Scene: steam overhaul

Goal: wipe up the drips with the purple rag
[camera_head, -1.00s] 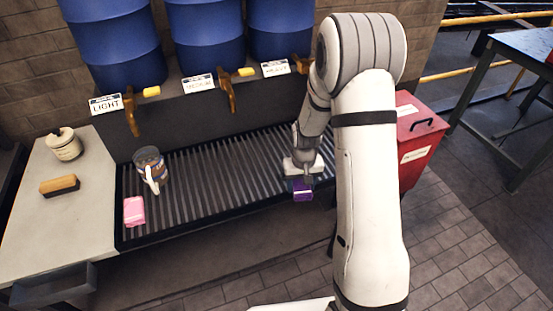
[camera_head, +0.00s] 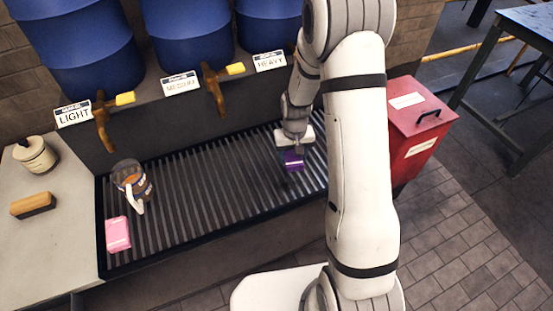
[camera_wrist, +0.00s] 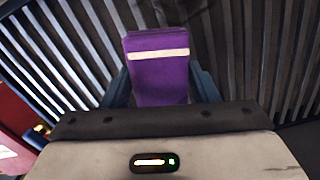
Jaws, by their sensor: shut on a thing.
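The purple rag (camera_head: 293,160) is held over the right part of the slatted drip tray (camera_head: 190,241). My gripper (camera_head: 292,150) is shut on it. In the wrist view the rag (camera_wrist: 158,75) is a folded purple block with a pale stripe, between the two fingers of my gripper (camera_wrist: 160,85). Dark slats show behind it; I cannot tell whether the rag touches them. A faint dark patch (camera_wrist: 205,12) shows on the slats near the top of the wrist view; I cannot tell if it is a drip.
A pink rag (camera_head: 117,235) and a jug (camera_head: 131,181) stand on the tray's left part. Blue barrels (camera_head: 180,30) with brass taps (camera_head: 213,88) hang over the back. A red bin (camera_head: 417,125) stands right. A brush (camera_head: 33,205) and a pot (camera_head: 36,155) are on the left counter.

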